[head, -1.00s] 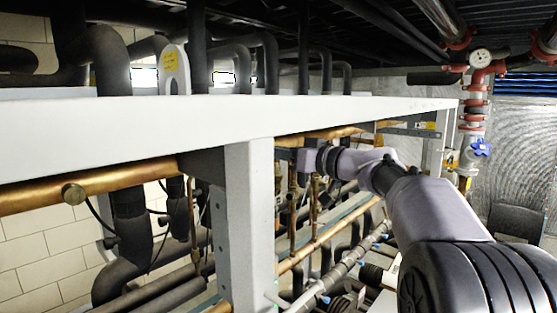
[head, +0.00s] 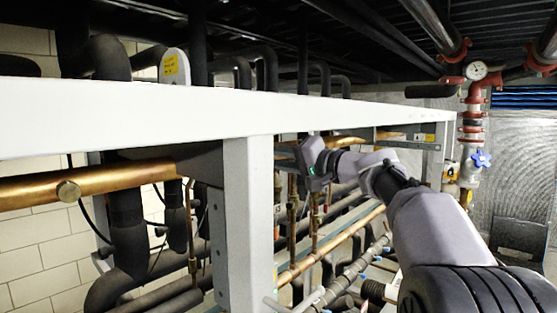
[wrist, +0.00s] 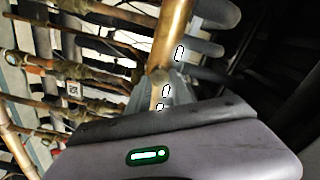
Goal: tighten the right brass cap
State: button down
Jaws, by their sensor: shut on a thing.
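My gripper (head: 302,158) is at the copper pipe behind the white frame, right of the white post. In the wrist view its grey fingers (wrist: 174,90) are shut at the copper pipe (wrist: 174,35), around a small brass-coloured piece (wrist: 158,92) that appears to be the right brass cap. The fingers and the gripper body hide most of it. Another round brass cap (head: 68,191) sits on the thick copper pipe (head: 120,179) at the left in the head view, apart from my gripper.
A white beam (head: 200,118) runs across above the pipe, and a white post (head: 248,220) stands left of my gripper. Several thinner copper pipes and valves (wrist: 75,75) lie close by. A gauge (head: 477,71) and a blue-handled valve (head: 481,159) are at the right.

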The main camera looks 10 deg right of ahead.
jog(key=shift+m+p, duration=1.15)
jog(key=shift+m, duration=3.85)
jog(key=c, duration=1.1)
grip_release()
jog(key=shift+a, duration=0.1)
jog(key=shift+c, duration=0.2)
jog(key=b+v, duration=0.4)
jog(key=v, duration=1.3)
jog(key=shift+s+b, duration=0.15)
jog(key=shift+b, duration=0.15)
